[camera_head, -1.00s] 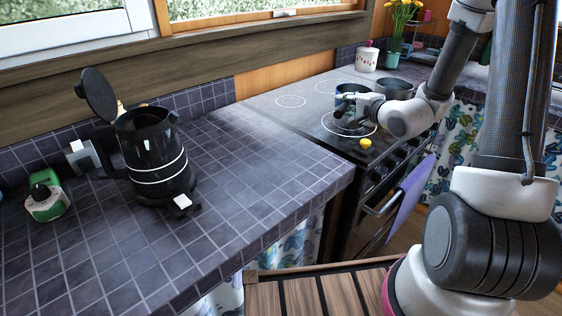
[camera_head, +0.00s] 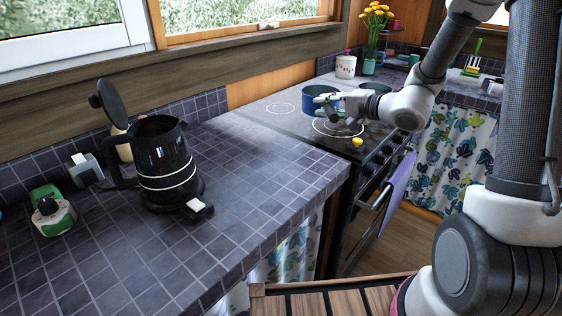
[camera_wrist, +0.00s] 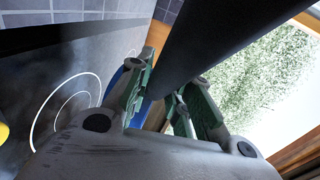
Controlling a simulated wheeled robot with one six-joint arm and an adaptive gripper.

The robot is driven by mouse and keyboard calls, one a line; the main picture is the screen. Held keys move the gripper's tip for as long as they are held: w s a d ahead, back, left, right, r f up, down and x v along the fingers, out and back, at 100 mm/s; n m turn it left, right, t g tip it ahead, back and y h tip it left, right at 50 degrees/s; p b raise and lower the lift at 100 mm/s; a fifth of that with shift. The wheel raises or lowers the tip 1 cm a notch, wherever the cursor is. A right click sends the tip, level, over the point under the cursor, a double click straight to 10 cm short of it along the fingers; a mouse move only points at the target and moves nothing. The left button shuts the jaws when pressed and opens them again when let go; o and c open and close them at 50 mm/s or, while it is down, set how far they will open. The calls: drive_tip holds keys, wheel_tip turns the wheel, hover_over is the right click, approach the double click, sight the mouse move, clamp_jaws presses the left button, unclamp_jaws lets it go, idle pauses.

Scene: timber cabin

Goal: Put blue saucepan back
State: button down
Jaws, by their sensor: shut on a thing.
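The blue saucepan (camera_head: 318,104) is on or just above the dark stovetop, behind the front ring; I cannot tell whether it touches the surface. My gripper (camera_head: 334,106) is at its right side, shut on its handle. In the wrist view, the dark handle (camera_wrist: 222,40) runs between the green-padded fingers of my gripper (camera_wrist: 168,105). A strip of the saucepan's blue side (camera_wrist: 119,76) shows behind the left finger, and the rest is hidden.
A dark pan (camera_head: 374,88) stands close behind my gripper on the stove. A white pot (camera_head: 345,66) and a flower vase (camera_head: 372,45) stand further back. A black kettle (camera_head: 163,163) with its lid up stands on the tiled counter (camera_head: 265,180), whose right part is clear.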

drive_tip(key=s+a+r+n+g+y, duration=0.1)
drive_tip(key=s+a+n+g+y, duration=0.15)
drive_tip(key=s+n+g, duration=0.35)
drive_tip(key=s+a+r+n+g+y, duration=0.25)
drive_tip(key=s+n+g, duration=0.2)
drive_tip(key=s, duration=0.25)
drive_tip(key=shift+m+g, duration=0.25)
drive_tip(key=shift+g, duration=0.5)
drive_tip(key=shift+s+f, duration=0.2)
drive_tip(key=shift+f, duration=2.55)
drive_tip(key=shift+s+f, duration=0.2)
drive_tip(key=shift+f, duration=2.5)
drive_tip(key=c, duration=1.3)
unclamp_jaws()
drive_tip(key=shift+f, duration=0.1)
